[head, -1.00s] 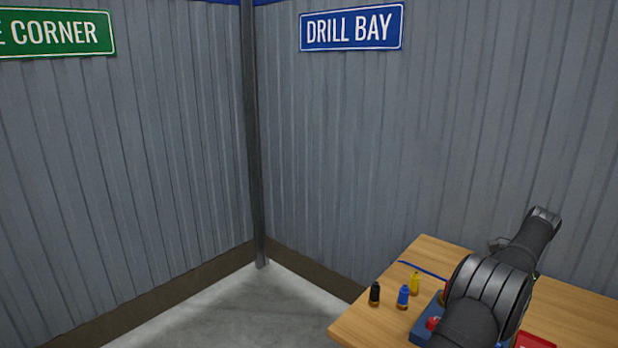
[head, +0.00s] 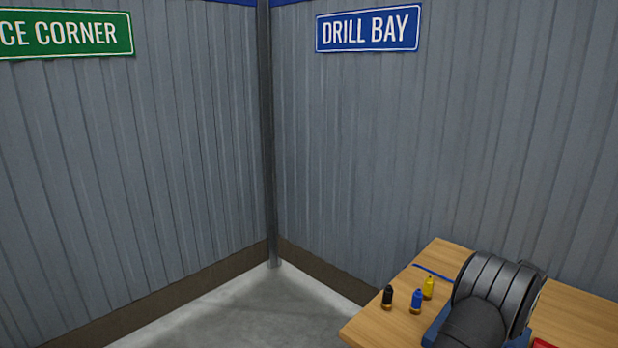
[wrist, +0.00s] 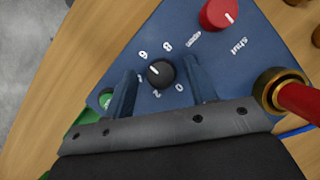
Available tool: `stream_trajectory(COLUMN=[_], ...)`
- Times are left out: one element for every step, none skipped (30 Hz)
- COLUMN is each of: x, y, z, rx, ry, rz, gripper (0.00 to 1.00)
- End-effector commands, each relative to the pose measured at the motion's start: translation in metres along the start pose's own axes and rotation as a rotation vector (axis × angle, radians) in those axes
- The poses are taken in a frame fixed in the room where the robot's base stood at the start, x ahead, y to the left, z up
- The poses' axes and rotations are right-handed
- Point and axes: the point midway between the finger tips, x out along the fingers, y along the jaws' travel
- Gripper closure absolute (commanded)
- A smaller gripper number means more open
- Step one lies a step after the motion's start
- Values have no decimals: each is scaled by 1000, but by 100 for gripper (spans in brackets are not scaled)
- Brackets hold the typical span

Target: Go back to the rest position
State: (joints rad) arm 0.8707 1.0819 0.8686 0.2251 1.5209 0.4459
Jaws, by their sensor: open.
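My gripper (wrist: 158,92) shows in the wrist view with its two fingers apart, on either side of a black dial (wrist: 161,73) and not closed on it. The dial sits on a blue panel (wrist: 195,55) with white numbers around it. A red knob (wrist: 219,14) marked "open" and "shut" is at the panel's far side. In the head view my arm covers most of the blue panel (head: 433,335), and my gripper is hidden there.
A black bottle (head: 388,297), a blue bottle (head: 416,301) and a yellow bottle (head: 428,288) stand on the wooden table (head: 375,328). A blue strip (head: 432,272) lies behind them. A red item (head: 543,344) is at right. A brass-ended red cylinder (wrist: 300,102) is beside my gripper.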

Motion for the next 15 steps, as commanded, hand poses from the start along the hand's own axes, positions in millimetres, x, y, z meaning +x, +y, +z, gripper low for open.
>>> stream_trajectory(x=[0, 1, 1, 0, 0, 0, 0, 0, 0, -1, -2, -5, -8, -11, -16], y=[0, 0, 0, 0, 0, 0, 0, 0, 0, 0, 0, 0, 0, 0, 0], z=[0, 0, 0, 0, 0, 0, 0, 0, 0, 0, 0, -1, -1, -1, -1], rx=[0, 0, 0, 0, 0, 0, 0, 0, 0, 0, 0, 0, 0, 0, 0], ry=[0, 0, 0, 0, 0, 0, 0, 0, 0, 1, 1, 2, 3, 3, 3], rz=[0, 0, 0, 0, 0, 0, 0, 0, 0, 0, -1, -1, -2, -2, -2], gripper=[48, 48, 48, 48, 48, 48, 48, 48, 48, 48, 48, 48, 48, 48, 48])
